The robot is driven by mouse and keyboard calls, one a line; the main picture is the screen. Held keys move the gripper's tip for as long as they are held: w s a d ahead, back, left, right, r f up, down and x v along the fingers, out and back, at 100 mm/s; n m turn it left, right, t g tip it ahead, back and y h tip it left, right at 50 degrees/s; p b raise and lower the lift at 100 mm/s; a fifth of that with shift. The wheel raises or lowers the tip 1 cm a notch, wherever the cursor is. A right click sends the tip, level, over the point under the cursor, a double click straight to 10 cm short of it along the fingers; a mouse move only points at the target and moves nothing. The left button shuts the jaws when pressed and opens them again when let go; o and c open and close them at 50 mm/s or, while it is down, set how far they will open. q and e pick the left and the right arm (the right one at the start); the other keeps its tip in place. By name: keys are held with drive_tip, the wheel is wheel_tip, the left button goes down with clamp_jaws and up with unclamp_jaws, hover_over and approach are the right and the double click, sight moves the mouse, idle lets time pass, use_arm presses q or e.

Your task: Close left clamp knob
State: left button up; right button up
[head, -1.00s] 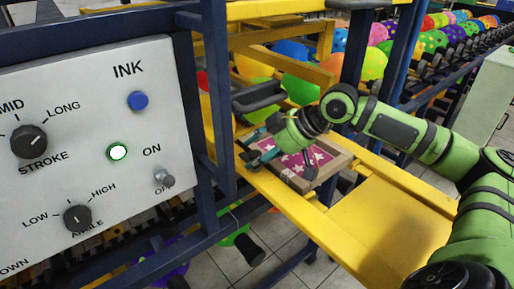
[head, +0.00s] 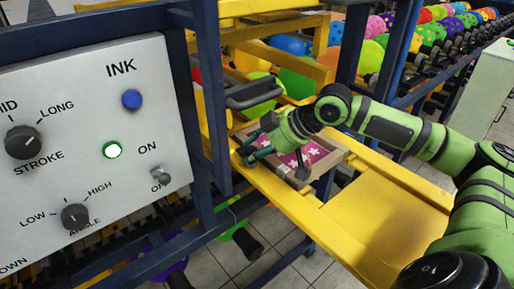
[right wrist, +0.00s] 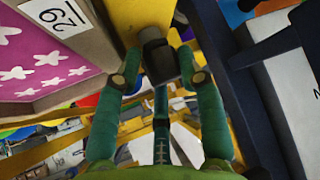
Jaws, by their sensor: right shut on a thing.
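The left clamp knob, a black knob (right wrist: 158,60), sits against the yellow rail, beside the frame, in the right wrist view. My right gripper (right wrist: 160,77) has a green finger on either side of it, shut on it. In the head view my right gripper (head: 254,153) reaches to the near left corner of the wooden frame (head: 326,163) and mostly hides the knob there. The frame holds a pink screen (head: 318,151) with white stars. A second dark knob (head: 302,168) stands at the frame's near side. My left gripper is not in view.
Blue posts (head: 206,90) and yellow rails (head: 280,205) surround the frame.

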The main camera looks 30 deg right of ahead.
drive_tip(key=m+h+p, duration=0.1)
drive_tip(key=m+t+h+p, duration=0.1)
drive_tip(key=m, duration=0.1)
drive_tip(key=a+r+m+h+p, duration=0.1)
drive_tip(key=shift+m+t, duration=0.3)
drive_tip(key=shift+m, duration=0.1)
drive_tip(key=m+h+p, duration=0.2)
drive_tip(key=m+h, duration=0.1)
drive_tip(key=shift+a+p, duration=0.1)
drive_tip(key=shift+p, duration=0.3)
drive_tip(key=shift+w+f+m+h+p, duration=0.1)
drive_tip(key=shift+m+h+p, duration=0.35)
drive_tip(key=shift+m, duration=0.25)
drive_tip(key=o, duration=1)
drive_tip(key=shift+s+f+h, duration=0.15)
drive_tip(key=shift+s+h, duration=0.05)
drive_tip(key=shift+h, duration=0.05)
drive_tip(key=shift+f, duration=0.15)
